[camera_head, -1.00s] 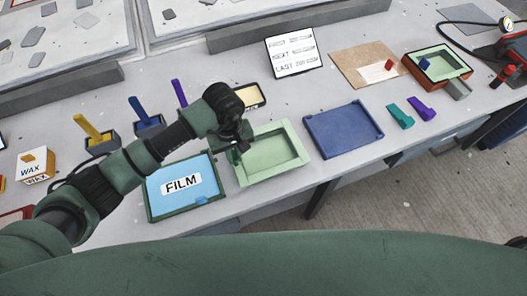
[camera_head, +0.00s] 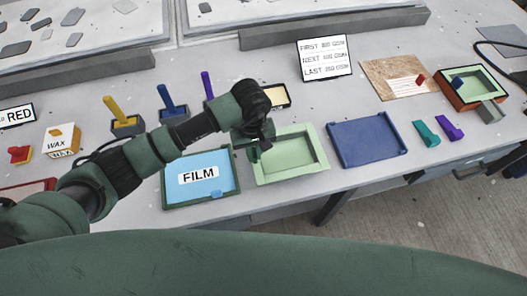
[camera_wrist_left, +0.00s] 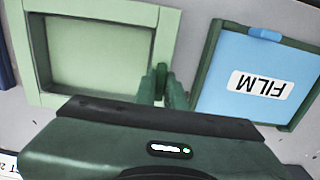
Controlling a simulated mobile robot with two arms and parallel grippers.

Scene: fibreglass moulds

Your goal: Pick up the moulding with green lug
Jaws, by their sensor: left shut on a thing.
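The light green moulding (camera_head: 317,147), a shallow rectangular tray with a raised rim, lies on the grey bench and also shows in the left wrist view (camera_wrist_left: 98,102). My left gripper (camera_head: 256,150) is at its left rim, beside the blue FILM tray. In the left wrist view my gripper fingers (camera_wrist_left: 161,82) are closed around a small dark green lug at the moulding's edge; the fingers mostly hide it. I cannot tell whether the moulding is clear of the bench. My right gripper is not in view.
The FILM tray (camera_head: 176,191) is close on the left, a dark blue tray (camera_head: 367,143) close on the right. Teal (camera_head: 427,134) and purple (camera_head: 449,128) pieces lie farther right. Several tools stand behind my left arm. The bench's front edge is near.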

